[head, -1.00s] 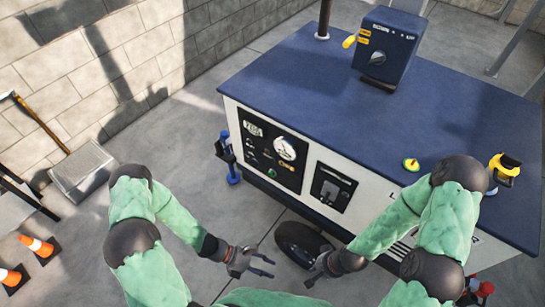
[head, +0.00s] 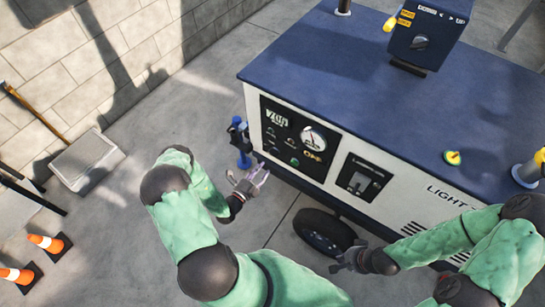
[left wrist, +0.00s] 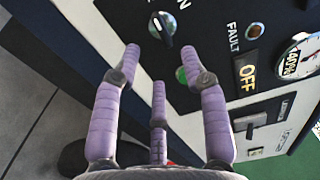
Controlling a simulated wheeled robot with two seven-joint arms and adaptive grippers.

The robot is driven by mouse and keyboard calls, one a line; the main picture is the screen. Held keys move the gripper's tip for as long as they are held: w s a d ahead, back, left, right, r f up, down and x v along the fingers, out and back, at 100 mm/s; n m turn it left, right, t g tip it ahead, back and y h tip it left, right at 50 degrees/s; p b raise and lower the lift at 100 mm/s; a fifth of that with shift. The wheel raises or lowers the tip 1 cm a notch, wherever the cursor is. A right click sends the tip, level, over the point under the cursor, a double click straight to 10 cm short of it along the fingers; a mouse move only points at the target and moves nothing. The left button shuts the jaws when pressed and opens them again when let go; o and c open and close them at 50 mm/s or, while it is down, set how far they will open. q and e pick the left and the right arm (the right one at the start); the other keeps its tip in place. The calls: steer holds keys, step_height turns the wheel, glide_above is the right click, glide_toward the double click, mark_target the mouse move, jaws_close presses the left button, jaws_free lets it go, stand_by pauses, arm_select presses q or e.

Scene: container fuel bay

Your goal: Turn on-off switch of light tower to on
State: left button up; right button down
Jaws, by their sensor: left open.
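The light tower (head: 400,110) is a white box with a dark blue top. Its black control panel (head: 285,160) carries a gauge, knobs, a green button and a yellow OFF label. In the left wrist view, a dark rotary knob (left wrist: 161,27) with a white mark stands just beyond the fingers, and the green button (left wrist: 182,76) is partly behind a finger. The OFF label (left wrist: 246,72) is to the right. My left gripper (head: 257,178) is open and empty in front of the panel; it also fills the left wrist view (left wrist: 160,75). My right gripper (head: 345,262) is low by the wheel, its fingers unclear.
A second black panel with a switch (head: 361,180) is right of the control panel. A blue post (head: 241,142) stands at the tower's left corner, close to my left gripper. A wheel (head: 325,232) is below.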

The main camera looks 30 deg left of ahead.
mark_target(274, 152)
arm_select(q)
steer(key=w+b, duration=0.1)
steer(key=w, duration=0.6)
steer(key=shift+w+d+b, duration=0.3)
steer(key=shift+w+b, duration=0.05)
steer(key=shift+w, duration=0.05)
jaws_close()
